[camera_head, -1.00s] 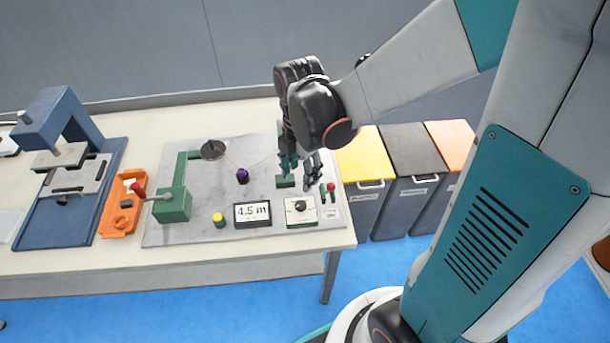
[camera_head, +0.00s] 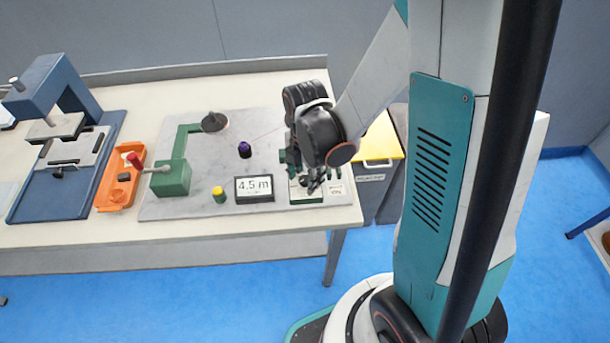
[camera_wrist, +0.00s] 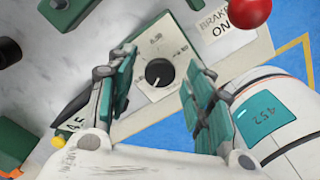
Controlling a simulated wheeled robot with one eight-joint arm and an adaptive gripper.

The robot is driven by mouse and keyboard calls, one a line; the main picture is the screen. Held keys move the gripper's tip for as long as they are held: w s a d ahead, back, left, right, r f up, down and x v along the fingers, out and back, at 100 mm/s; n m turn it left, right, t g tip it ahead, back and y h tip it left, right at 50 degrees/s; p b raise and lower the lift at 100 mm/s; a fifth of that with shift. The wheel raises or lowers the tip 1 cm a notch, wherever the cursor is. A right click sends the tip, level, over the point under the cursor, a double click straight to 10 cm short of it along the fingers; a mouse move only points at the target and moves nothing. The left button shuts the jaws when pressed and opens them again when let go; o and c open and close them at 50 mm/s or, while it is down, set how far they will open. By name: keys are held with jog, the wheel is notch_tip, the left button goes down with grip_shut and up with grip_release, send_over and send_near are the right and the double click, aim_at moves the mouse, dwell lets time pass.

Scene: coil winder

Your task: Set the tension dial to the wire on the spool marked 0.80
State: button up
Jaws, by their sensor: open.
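The tension dial (camera_wrist: 158,72) is a black knob with a white pointer mark on a pale plate with small markings, too blurred to read. In the head view its green-edged box (camera_head: 306,201) is mostly covered by my gripper (camera_head: 314,178). In the wrist view my open gripper (camera_wrist: 158,88) has one teal-padded finger on each side of the dial; I cannot tell whether either touches it. A purple-and-black reel (camera_head: 244,150) stands on the grey board with a thin wire near it. No spool marking 0.80 is readable.
A display (camera_head: 254,189) reading 4.5 m and a yellow-topped post (camera_head: 219,195) stand left of the dial. A red ball (camera_wrist: 250,10) is beside the BRAKE ON label (camera_wrist: 220,24). The green winder (camera_head: 172,178), orange tray (camera_head: 114,195) and blue press (camera_head: 45,185) are further left.

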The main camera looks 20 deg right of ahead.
jog(key=shift+c, duration=0.4)
jog(key=c, duration=1)
